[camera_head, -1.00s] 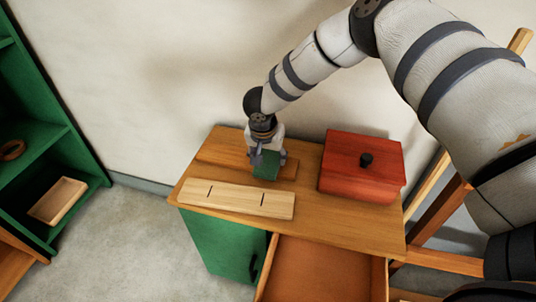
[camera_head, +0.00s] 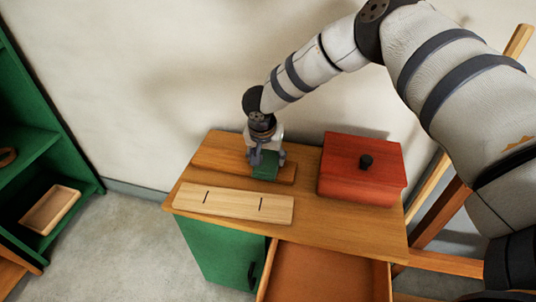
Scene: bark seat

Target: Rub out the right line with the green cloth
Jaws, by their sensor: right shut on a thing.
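The green cloth (camera_head: 266,171) is a small dark green block-like piece, held low over a brown wooden strip (camera_head: 215,164) at the back of the desk top. My right gripper (camera_head: 266,160) is shut on it from above; whether the cloth touches the strip I cannot tell. A pale wooden board (camera_head: 232,204) lies in front, with two short dark lines. The right line (camera_head: 261,204) is on the board, in front of the cloth and apart from it. The left line (camera_head: 205,196) also shows. My left gripper is not in view.
A red box (camera_head: 345,185) with a black knob (camera_head: 366,161) stands right of the cloth. The desk (camera_head: 340,229) has an open drawer (camera_head: 325,275) in front. A green shelf (camera_head: 35,150) with a wooden tray (camera_head: 50,208) stands at the far left.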

